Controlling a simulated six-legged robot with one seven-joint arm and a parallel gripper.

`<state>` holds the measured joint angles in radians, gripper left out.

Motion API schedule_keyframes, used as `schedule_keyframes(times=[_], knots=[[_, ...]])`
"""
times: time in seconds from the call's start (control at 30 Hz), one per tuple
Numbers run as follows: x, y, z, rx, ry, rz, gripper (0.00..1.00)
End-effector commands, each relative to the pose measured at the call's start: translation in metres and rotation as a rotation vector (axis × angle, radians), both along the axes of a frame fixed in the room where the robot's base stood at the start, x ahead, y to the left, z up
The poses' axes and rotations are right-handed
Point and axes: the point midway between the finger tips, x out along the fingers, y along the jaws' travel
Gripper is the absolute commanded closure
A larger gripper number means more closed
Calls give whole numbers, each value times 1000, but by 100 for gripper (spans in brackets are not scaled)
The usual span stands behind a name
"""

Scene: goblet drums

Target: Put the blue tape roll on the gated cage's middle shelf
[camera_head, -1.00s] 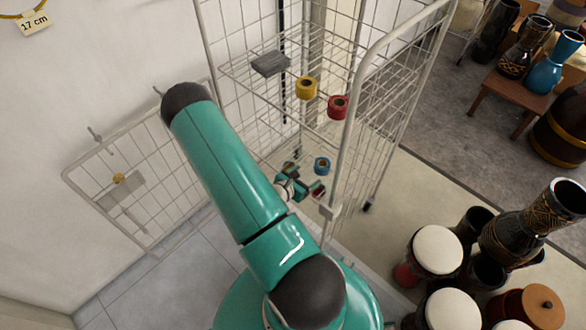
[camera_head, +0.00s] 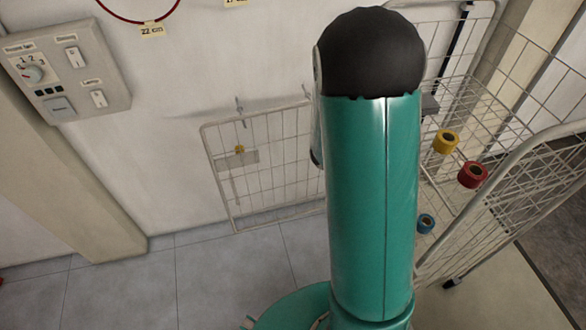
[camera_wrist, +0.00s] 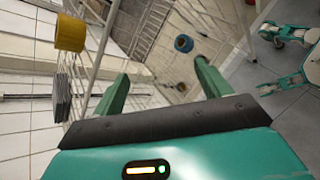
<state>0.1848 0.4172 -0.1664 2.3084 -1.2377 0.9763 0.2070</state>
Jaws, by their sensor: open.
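The blue tape roll (camera_head: 426,223) sits low in the wire cage (camera_head: 480,207), below the level of the yellow and red rolls. The blue roll also shows in the wrist view (camera_wrist: 183,43), beyond my fingertips and not between them. My gripper (camera_wrist: 160,84) is open and empty, with its green fingers spread apart. In the head view my arm hides my gripper and part of the cage. I cannot tell from these views which shelf is the middle one.
A yellow tape roll (camera_head: 446,142) and a red tape roll (camera_head: 472,175) sit on a wire shelf. A grey block (camera_wrist: 62,97) is near the yellow roll. Tiled floor (camera_head: 200,275) left of my arm is clear.

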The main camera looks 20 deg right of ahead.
Motion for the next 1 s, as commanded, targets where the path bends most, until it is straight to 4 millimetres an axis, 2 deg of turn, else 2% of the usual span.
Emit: schedule_keyframes(times=[0.03,0.1,0.47,0.8,0.9,1.0], knots=[[3,13,16,24,-66,-27,24],[3,30,34,64,-144,-70,24],[0,132,115,346,-534,-215,24],[-20,235,188,704,-866,-255,24],[-29,261,206,806,-938,-250,24],[-35,278,219,877,-985,-248,24]])
